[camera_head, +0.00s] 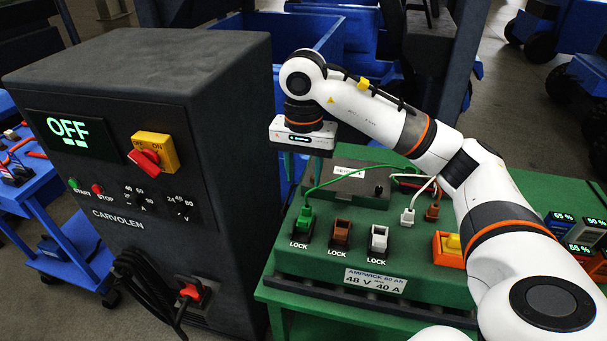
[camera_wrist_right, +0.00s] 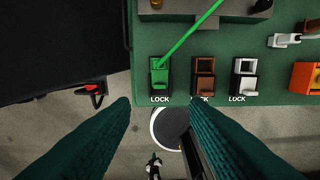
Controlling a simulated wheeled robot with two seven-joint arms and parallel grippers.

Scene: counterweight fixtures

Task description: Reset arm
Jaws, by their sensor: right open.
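My right arm (camera_head: 385,120) reaches in from the right of the head view and bends back over the green bench. The green connector (camera_head: 305,218) sits in the left LOCK socket with a green cable.
The cabinet (camera_head: 150,60) shows OFF beside a red-yellow switch (camera_head: 150,155). The green bench (camera_head: 335,260) carries a brown socket (camera_head: 341,232), a white socket (camera_head: 378,238), loose white (camera_head: 408,214) and brown (camera_head: 433,211) plugs, and an orange block (camera_head: 448,247). Blue carts stand behind.

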